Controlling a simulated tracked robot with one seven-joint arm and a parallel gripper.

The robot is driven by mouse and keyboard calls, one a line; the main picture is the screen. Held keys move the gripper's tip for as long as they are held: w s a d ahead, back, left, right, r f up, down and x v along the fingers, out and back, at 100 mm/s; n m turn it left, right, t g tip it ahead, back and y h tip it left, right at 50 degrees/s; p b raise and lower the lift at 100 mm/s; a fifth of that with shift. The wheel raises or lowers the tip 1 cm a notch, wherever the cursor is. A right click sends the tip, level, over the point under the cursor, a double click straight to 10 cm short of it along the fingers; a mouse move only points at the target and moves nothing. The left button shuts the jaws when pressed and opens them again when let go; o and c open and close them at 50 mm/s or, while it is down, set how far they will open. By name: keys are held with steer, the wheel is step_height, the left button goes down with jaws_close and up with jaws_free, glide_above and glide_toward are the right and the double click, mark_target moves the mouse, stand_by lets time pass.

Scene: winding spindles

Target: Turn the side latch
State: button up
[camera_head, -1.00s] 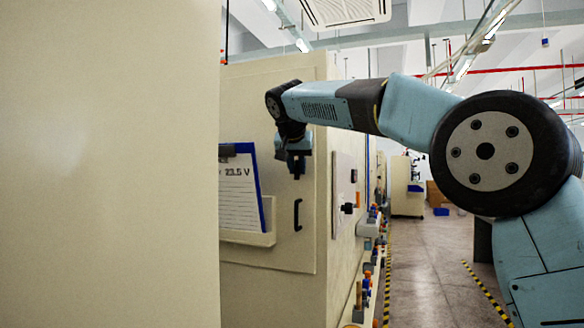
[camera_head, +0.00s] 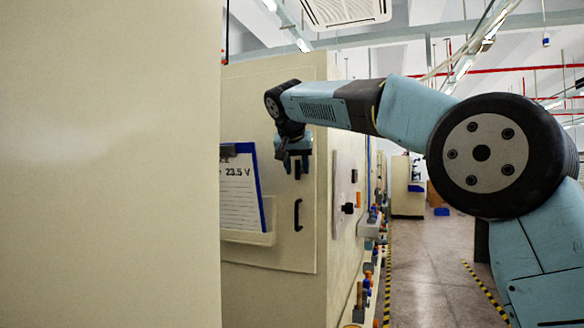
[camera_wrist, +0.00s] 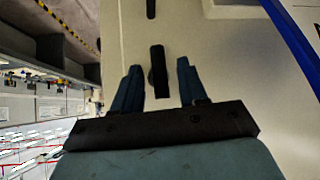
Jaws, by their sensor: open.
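The side latch is a short black bar (camera_wrist: 159,72) on the cream cabinet door. In the wrist view it lies lengthwise between my fingers, with a gap to each of them. In the head view the latch (camera_head: 297,170) shows just under my gripper (camera_head: 294,160), above the black door handle (camera_head: 297,214). My gripper (camera_wrist: 158,68) is open, its two blue-grey fingers on either side of the latch. I cannot tell how deep the fingertips reach or whether they touch the door.
A clipboard (camera_head: 238,195) with a blue edge sits in a holder left of the handle; its blue edge runs along the right of the wrist view. A large cream panel (camera_head: 110,170) fills the head view's left. Floor (camera_head: 430,265) is clear at right.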

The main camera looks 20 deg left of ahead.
steer(key=v, duration=1.3)
steer(key=shift+s+r, duration=0.2)
steer(key=shift+r, duration=0.1)
steer(key=shift+d, duration=0.1)
steer(key=s+d+f+g+h, duration=0.15)
steer(key=d+f, duration=0.25)
steer(key=d, duration=0.5)
steer(key=s+d+f, duration=0.3)
steer(key=d+f, duration=0.2)
steer(key=d, duration=0.4)
steer(key=s+d+f, duration=0.3)
steer(key=d+f, duration=0.1)
steer(key=d, duration=0.6)
steer(key=s+d+f, duration=0.5)
steer(key=s+f, duration=0.1)
steer(key=f, duration=0.2)
steer(key=s+d+f+m+g, duration=0.1)
steer(key=s+d+f, duration=0.5)
steer(key=f, duration=0.2)
steer(key=s+d+f+g, duration=0.1)
steer(key=s+d+f, duration=0.4)
steer(key=s+f, duration=0.2)
steer(key=shift+f, duration=0.7)
steer(key=shift+d+y, duration=0.15)
steer(key=shift+y, duration=0.1)
